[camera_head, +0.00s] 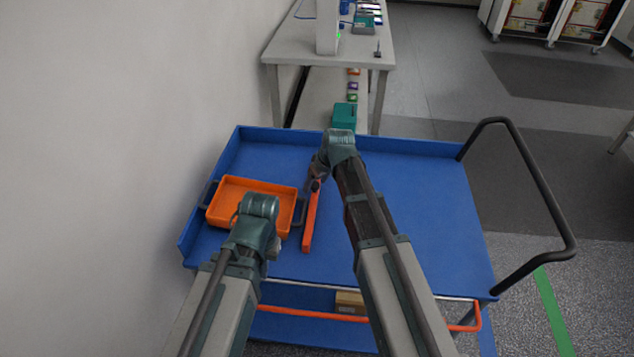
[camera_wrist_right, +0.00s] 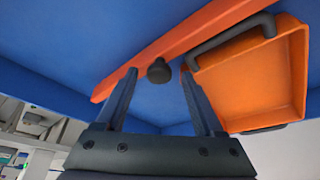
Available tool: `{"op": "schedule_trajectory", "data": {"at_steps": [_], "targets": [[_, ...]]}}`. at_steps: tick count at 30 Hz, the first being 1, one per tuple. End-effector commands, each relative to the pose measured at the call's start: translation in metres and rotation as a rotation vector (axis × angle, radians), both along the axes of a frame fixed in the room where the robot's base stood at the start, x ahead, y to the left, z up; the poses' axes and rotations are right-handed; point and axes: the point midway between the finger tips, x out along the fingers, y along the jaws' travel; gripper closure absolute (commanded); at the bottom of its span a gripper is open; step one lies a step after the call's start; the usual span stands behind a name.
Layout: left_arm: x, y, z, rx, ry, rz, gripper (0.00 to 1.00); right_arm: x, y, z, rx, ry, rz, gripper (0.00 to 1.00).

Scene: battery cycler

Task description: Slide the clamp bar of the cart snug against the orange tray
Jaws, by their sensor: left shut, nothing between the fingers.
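The orange tray (camera_head: 228,190) sits on the left part of the cart's blue top (camera_head: 425,205), with a dark handle on each side. The red-orange clamp bar (camera_head: 309,222) lies just right of it, close to the right handle; I cannot tell if they touch. In the right wrist view, the bar (camera_wrist_right: 190,38) carries a dark round knob (camera_wrist_right: 159,70), seen between the spread fingers of my right gripper (camera_wrist_right: 163,83). This gripper (camera_head: 318,172) is at the bar's far end, open. My left gripper (camera_head: 238,213) is over the tray, shut and empty, mostly hidden by its wrist.
The cart has a raised blue rim and a black push handle (camera_head: 545,195) at right. A white wall (camera_head: 110,150) runs along the left. A table (camera_head: 365,50) with equipment stands beyond the cart. The right half of the cart top is bare.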

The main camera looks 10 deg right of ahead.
Motion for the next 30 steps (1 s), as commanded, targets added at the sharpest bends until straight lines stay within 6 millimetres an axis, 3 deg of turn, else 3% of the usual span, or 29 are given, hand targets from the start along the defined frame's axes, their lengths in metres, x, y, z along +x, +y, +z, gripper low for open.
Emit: {"op": "schedule_trajectory", "data": {"at_steps": [14,20,30], "targets": [[0.000,0.000,0.009,0.000,0.000,0.000,1.00,-0.003,-0.002,0.009,-0.001,0.000,0.000,0.31],[0.000,0.000,0.031,0.000,0.000,0.000,1.00,-0.010,-0.006,0.030,-0.001,0.001,-0.001,0.31],[0.000,0.000,0.083,0.000,0.000,0.000,1.00,-0.029,-0.016,0.083,0.000,0.001,-0.001,0.31]]}}
